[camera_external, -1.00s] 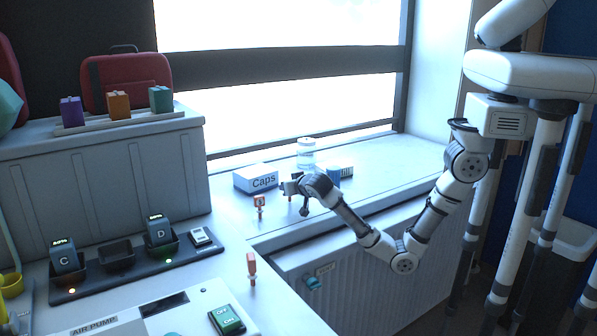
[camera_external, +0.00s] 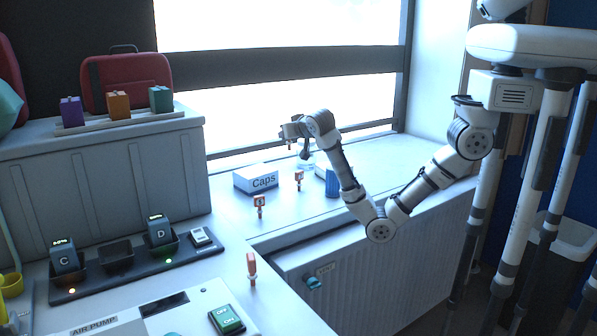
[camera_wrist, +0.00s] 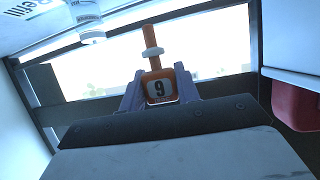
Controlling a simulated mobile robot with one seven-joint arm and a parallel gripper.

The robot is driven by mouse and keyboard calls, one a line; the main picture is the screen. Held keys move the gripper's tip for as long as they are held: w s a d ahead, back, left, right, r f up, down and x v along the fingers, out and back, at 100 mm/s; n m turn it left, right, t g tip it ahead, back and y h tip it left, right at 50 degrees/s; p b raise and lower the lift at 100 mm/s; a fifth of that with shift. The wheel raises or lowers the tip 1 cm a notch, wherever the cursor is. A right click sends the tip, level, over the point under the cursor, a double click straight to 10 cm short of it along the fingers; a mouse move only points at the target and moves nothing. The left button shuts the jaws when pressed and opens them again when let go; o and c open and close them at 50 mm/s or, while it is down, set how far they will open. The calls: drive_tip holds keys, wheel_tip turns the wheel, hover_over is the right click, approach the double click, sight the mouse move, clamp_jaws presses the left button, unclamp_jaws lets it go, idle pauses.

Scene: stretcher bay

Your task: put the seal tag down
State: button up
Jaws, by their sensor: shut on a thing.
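My gripper (camera_external: 291,133) is raised above the windowsill. In the external view, only a small reddish bit of this tag shows under the fingers. Other orange tags stand upright: one on the sill (camera_external: 299,178), one near the sill's front left (camera_external: 259,203), and one on the counter beside the air pump (camera_external: 252,268).
A white Caps box (camera_external: 256,178) lies on the sill behind the tags. A blue-sided box (camera_external: 332,183) and a clear jar (camera_external: 306,161) stand to its right. A charger rack (camera_external: 120,262) and the air pump (camera_external: 150,310) are on the counter. The sill's right part is clear.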

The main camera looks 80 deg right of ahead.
drive_tip(key=shift+r, duration=0.35)
drive_tip(key=w+a+r+n+t+y+b, duration=0.1)
drive_tip(key=w+a+n+t+y+b, duration=0.15)
drive_tip(key=a, duration=1.25)
drive_tip(key=w+a+n+t+y+b, duration=0.1)
drive_tip(key=w+a+n+y+b, duration=0.15)
drive_tip(key=a, duration=1.25)
drive_tip(key=n+t+y+b, duration=0.1)
drive_tip(key=n+y, duration=0.4)
hover_over(268, 316)
wheel_tip(268, 316, down, 12)
drive_tip(key=f, duration=0.1)
drive_tip(key=shift+f, duration=1.9)
